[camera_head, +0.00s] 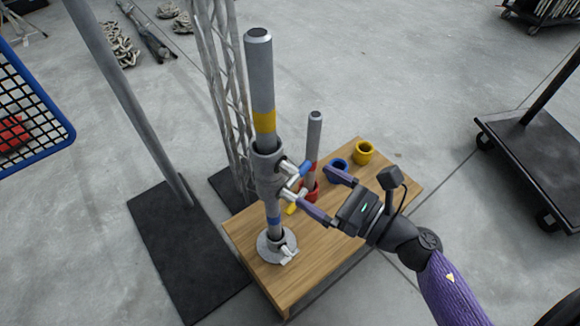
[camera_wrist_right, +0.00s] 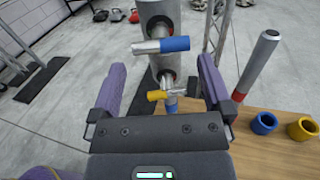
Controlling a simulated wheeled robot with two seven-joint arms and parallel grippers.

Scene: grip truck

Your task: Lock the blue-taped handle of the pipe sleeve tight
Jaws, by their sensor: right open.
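The grey pipe sleeve (camera_head: 268,165) is around a tall upright pipe (camera_head: 261,85) with a yellow band. Its blue-taped handle (camera_head: 304,169) sticks out toward my right gripper (camera_head: 313,187). A yellow-taped handle (camera_head: 291,208) is lower on the sleeve. In the right wrist view, the blue-taped handle (camera_wrist_right: 174,44) lies sideways, blue end to the right, beyond the open fingers of my gripper (camera_wrist_right: 161,67). The yellow-taped handle (camera_wrist_right: 157,96) is below it. The gripper appears empty; I cannot tell whether a finger touches a handle. My left gripper is not in view.
The pipe stands in a round base (camera_head: 268,250) on a wooden table (camera_head: 340,228). A shorter pipe (camera_head: 313,140) with a red collar, a blue ring (camera_head: 340,164) and a yellow ring (camera_head: 364,152) stand behind my gripper. A truss (camera_head: 222,90) rises behind; a cart (camera_head: 530,150) stands right.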

